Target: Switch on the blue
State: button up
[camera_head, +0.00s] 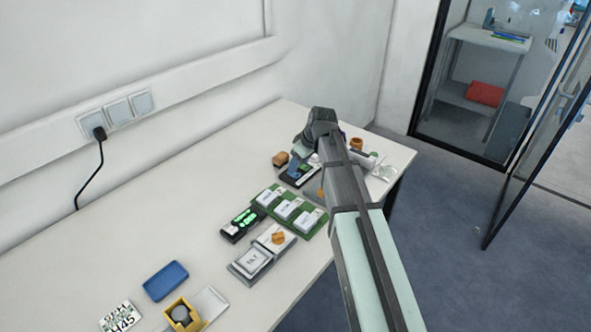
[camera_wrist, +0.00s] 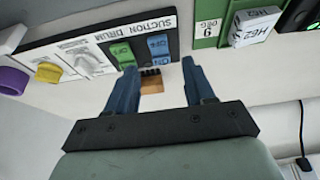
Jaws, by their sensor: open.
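A dark panel (camera_wrist: 141,35) labelled SUCTION DRUM carries a green rocker switch (camera_wrist: 122,53) and a blue rocker switch (camera_wrist: 160,48) side by side. The lettering on the blue switch is too small to read surely. My gripper (camera_wrist: 158,64) is open and empty, its two blue fingers pointing at the panel. The blue switch shows between the fingertips, towards the right one; the left fingertip appears near the green switch. I cannot tell whether either finger touches. In the head view my gripper (camera_head: 297,166) is over the panel, which it and my arm partly hide.
A small brown block with black bristles (camera_wrist: 152,86) lies beside the panel. A green board (camera_head: 291,212) with white switches sits close by. A yellow knob (camera_wrist: 48,72) and purple ring (camera_wrist: 12,80) are on the other side. The table's back left (camera_head: 150,220) is clear.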

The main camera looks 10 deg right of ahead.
aim_at(295, 175)
jog(key=shift+x, duration=2.25)
jog(key=shift+c, duration=0.4)
